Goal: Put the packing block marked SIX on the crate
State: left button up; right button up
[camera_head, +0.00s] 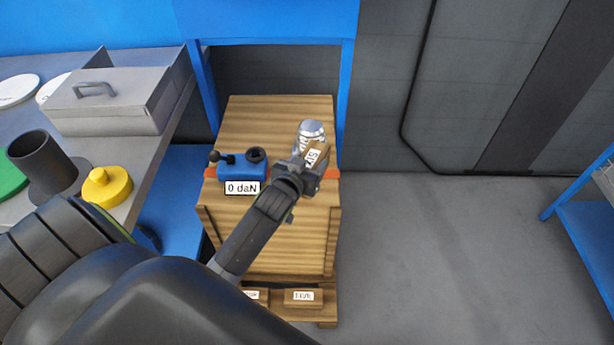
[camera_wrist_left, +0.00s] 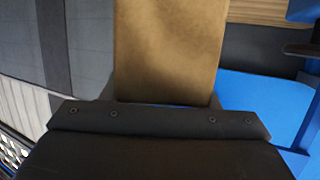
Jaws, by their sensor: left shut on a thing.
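The packing block marked SIX (camera_head: 316,154) is brown with a white label and stands out tilted from my left gripper (camera_head: 304,176). The gripper is shut on it, over the right part of the wooden crate (camera_head: 265,118). I cannot tell whether the block touches the crate. In the left wrist view the block (camera_wrist_left: 170,50) is a plain brown face rising from the black gripper (camera_wrist_left: 160,115). My right gripper is not in view.
A silvery rounded thing (camera_head: 312,129) stands just behind the block. A blue device labelled 0 daN (camera_head: 243,170) sits on an orange strap (camera_head: 210,172) across the crate. Other labelled blocks (camera_head: 303,297) lie low in front. A grey bench (camera_head: 140,150) with a metal box (camera_head: 108,105) is left.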

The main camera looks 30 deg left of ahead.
pick_arm(q)
jog(key=shift+f+b, duration=0.5)
jog(key=shift+f, duration=1.8)
jog(key=o, duration=1.2)
jog(key=shift+o, duration=0.2)
jog(key=shift+r, duration=0.1)
jog(key=p+v, duration=0.1)
jog(key=v, duration=1.1)
jog(key=shift+d, duration=0.1)
